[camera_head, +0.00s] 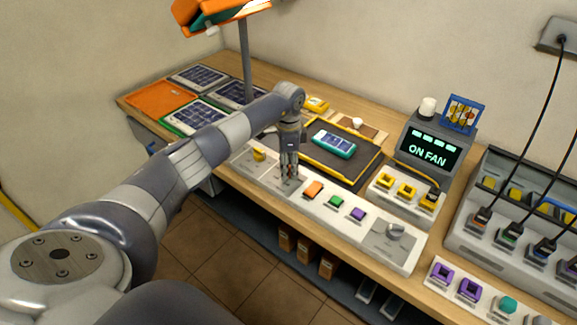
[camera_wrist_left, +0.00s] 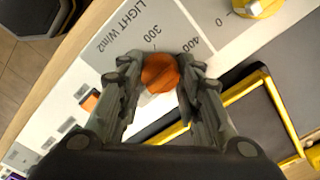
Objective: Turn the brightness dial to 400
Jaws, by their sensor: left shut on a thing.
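The brightness dial is an orange knob (camera_wrist_left: 160,74) on a light grey panel printed "LIGHT W/m2", with the marks 300 and 400 near it in the left wrist view. My left gripper (camera_wrist_left: 160,68) has its fingers on both sides of the knob and is shut on it. In the head view my left gripper (camera_head: 289,176) points down at the long control panel (camera_head: 325,215); the fingers mostly hide the dial there. I cannot read which mark the knob points to. My right gripper is not in view.
A yellow knob (camera_head: 259,154) is left of the gripper. Orange (camera_head: 313,189), green (camera_head: 335,201) and purple (camera_head: 357,214) switches and a grey knob (camera_head: 395,230) are to the right. Behind is a black, yellow-edged tray (camera_head: 367,167) with a teal device (camera_head: 333,142).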

